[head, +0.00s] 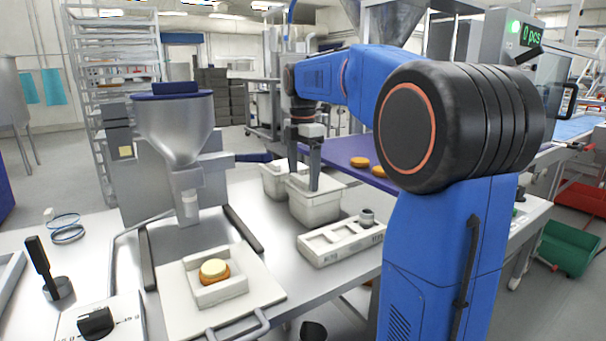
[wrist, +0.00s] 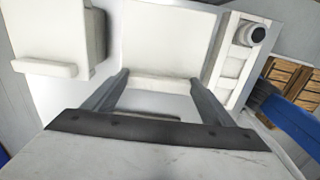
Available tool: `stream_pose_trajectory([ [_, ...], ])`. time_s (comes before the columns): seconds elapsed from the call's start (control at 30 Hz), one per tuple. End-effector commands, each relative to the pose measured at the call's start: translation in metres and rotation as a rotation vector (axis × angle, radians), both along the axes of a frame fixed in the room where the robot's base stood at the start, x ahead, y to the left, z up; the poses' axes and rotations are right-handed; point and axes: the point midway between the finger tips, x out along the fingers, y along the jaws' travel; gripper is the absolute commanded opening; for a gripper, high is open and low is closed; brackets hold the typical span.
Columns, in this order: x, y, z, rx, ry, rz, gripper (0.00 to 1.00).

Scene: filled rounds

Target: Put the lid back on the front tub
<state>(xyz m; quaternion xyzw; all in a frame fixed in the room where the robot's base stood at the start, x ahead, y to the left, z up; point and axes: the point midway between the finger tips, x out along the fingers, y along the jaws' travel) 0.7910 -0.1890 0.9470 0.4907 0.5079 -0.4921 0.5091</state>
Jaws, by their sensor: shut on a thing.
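The front tub (head: 316,209), a pale off-white box, stands on the steel table beside a second pale tub (head: 271,184) behind and left of it. My gripper (head: 303,179) points down over the front tub, its two dark fingers apart at the top of it. In the wrist view, the fingers (wrist: 158,80) are shut on the pale lid (wrist: 165,40), which lies between and beyond them. The lid is at the front tub's top; I cannot tell if it touches the rim all round. The tub's inside is hidden.
A pale tray with compartments (head: 325,245) holding a small cylinder (head: 367,216) lies close to the right of the front tub. A filling machine (head: 175,125) stands left, with a round in a pale holder (head: 222,292) before it. A purple belt (head: 342,158) runs behind.

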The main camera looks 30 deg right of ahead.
Motion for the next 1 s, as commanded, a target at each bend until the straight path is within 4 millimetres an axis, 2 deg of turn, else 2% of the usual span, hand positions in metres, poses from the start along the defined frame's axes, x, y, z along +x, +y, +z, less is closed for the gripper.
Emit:
stream_pose_trajectory([
  [0.3,-0.0002,0.0000,-0.0032,0.000,0.000,0.000,0.56],
  [0.33,-0.0002,0.0001,-0.0032,0.000,0.000,0.000,0.82],
  [0.4,-0.0001,0.0000,-0.0031,0.000,0.000,0.000,0.99],
  [1.0,0.0004,-0.0001,0.0020,0.000,-0.001,0.000,1.00],
])
